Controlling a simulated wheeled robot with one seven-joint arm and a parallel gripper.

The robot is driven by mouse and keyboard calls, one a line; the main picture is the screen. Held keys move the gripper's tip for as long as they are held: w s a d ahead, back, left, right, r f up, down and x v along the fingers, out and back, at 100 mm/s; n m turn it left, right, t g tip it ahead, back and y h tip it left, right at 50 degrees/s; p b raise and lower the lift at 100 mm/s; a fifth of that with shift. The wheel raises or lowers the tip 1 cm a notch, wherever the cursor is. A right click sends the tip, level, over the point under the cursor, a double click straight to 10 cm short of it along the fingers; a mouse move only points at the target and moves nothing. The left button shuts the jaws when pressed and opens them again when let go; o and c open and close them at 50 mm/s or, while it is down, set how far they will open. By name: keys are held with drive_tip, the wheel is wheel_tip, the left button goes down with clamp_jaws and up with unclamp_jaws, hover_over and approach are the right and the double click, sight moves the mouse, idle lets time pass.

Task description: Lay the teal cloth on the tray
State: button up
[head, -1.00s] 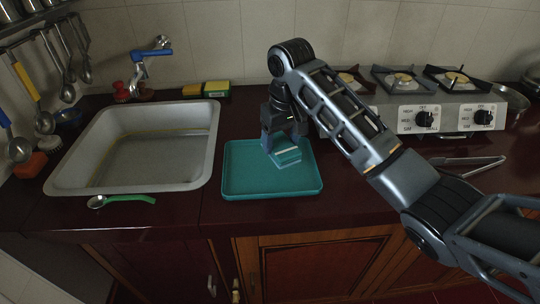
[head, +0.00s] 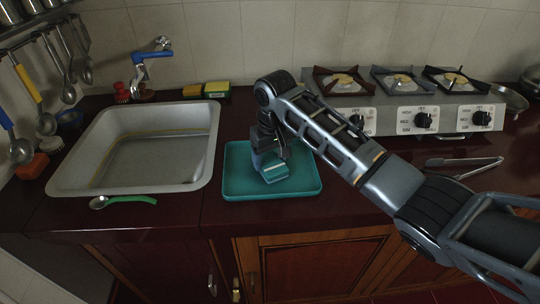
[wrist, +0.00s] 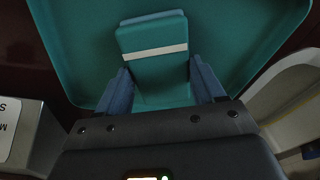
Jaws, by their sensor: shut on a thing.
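The teal tray (head: 240,187) lies flat on the dark counter, right of the sink. The folded teal cloth (head: 275,170) has a pale stripe across it and is over the tray's middle, inside its rim. My gripper (head: 268,160) points down at the tray and is shut on the cloth. In the wrist view the cloth (wrist: 152,65) sits between my two fingers (wrist: 160,90), with the tray (wrist: 240,30) below. I cannot tell whether the cloth touches the tray floor.
The sink (head: 145,150) stands left of the tray, with a green-handled spoon (head: 125,200) before it. Sponges (head: 205,90) lie behind. The stove (head: 410,105) and metal tongs (head: 465,165) are to the right.

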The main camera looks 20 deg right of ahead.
sight(273, 164)
drive_tip(key=o, duration=0.9)
drive_tip(key=shift+o, duration=0.2)
wheel_tip(273, 164, up, 12)
drive_tip(key=s+b, duration=0.1)
drive_tip(key=shift+s, duration=0.25)
drive_tip(key=shift+s, duration=0.1)
